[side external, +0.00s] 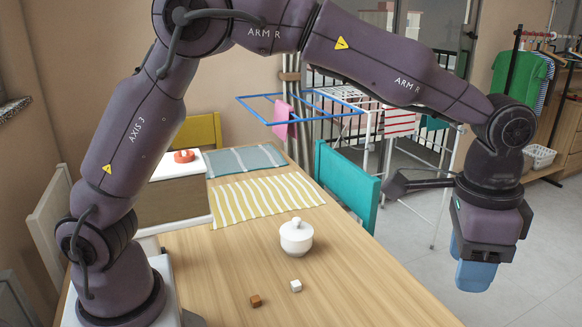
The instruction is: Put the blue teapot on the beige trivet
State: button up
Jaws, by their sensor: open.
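My gripper (474,276), with blue fingers pointing down, hangs at the right, beyond the table's right edge in the picture. It is open, and nothing can be made out between its fingers. I see no blue teapot and no beige trivet in this view. A white lidded pot (296,239) stands upright on the wooden table (345,275), well to the left of my gripper.
A brown cube (255,301) and a white cube (295,286) lie near the front. Striped yellow (262,198) and grey-blue (245,160) cloths lie behind. A white-topped box (170,205) bears a red round thing (183,156). A teal chair (346,185) stands at the table's right.

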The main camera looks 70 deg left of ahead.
jog(key=s+a+r+n+t, duration=0.1)
jog(key=s+a+r+n, duration=0.1)
jog(key=s+a+r, duration=0.35)
jog(key=s+a+r+n+t, duration=0.1)
jog(key=s+a+n+t, duration=0.3)
jog(key=s+a, duration=1.2)
jog(key=shift+a+r+n, duration=0.3)
jog(key=shift+r+n, duration=0.05)
jog(key=shift+n, duration=0.65)
